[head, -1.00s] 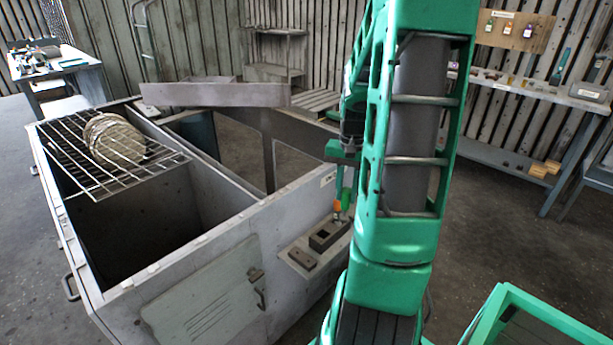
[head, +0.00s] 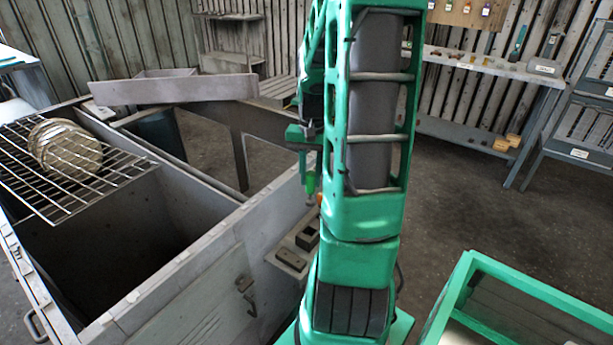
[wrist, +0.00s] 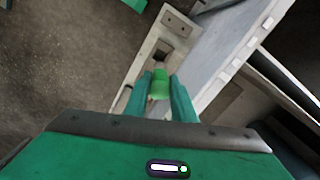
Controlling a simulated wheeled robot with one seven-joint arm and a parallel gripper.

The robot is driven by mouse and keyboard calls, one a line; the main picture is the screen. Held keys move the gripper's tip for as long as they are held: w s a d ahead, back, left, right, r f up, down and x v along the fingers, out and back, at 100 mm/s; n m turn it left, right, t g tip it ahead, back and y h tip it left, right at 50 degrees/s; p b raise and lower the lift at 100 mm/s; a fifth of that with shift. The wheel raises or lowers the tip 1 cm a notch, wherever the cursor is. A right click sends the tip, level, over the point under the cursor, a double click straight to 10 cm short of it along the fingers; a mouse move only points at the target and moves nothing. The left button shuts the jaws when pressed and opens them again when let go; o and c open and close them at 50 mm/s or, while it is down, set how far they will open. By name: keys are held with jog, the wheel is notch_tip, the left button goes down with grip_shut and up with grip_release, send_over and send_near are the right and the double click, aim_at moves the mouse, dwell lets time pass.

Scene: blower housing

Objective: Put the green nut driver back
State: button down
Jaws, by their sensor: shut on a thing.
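The green nut driver (wrist: 160,84) is between the two teal fingers of my gripper (wrist: 160,92), which is shut on it. In the head view the driver (head: 310,183) hangs below my gripper (head: 305,150), partly hidden by my arm. It is above a small ledge (head: 283,253) on the side of the grey housing. The ledge bears a dark block with a square opening (head: 307,238) and a flat plate with two holes (head: 291,259). In the wrist view the ledge (wrist: 150,52) lies beyond the driver; whether they touch I cannot tell.
The large open housing (head: 190,262) fills the left, with a wire rack (head: 95,175) across it. A bench with tools (head: 490,66) stands at the back right. A green frame (head: 530,285) is at the lower right. Floor between them is clear.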

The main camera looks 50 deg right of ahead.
aim_at(310, 193)
jog(key=shift+f, duration=3)
jog(key=shift+f, duration=0.1)
jog(key=shift+f, duration=0.3)
jog(key=shift+f, duration=0.15)
notch_tip(310, 193, down, 10)
jog(key=shift+r, duration=0.2)
dwell(2.7)
jog(key=shift+a, duration=0.1)
dwell(0.3)
jog(key=c, duration=0.9)
grip_release()
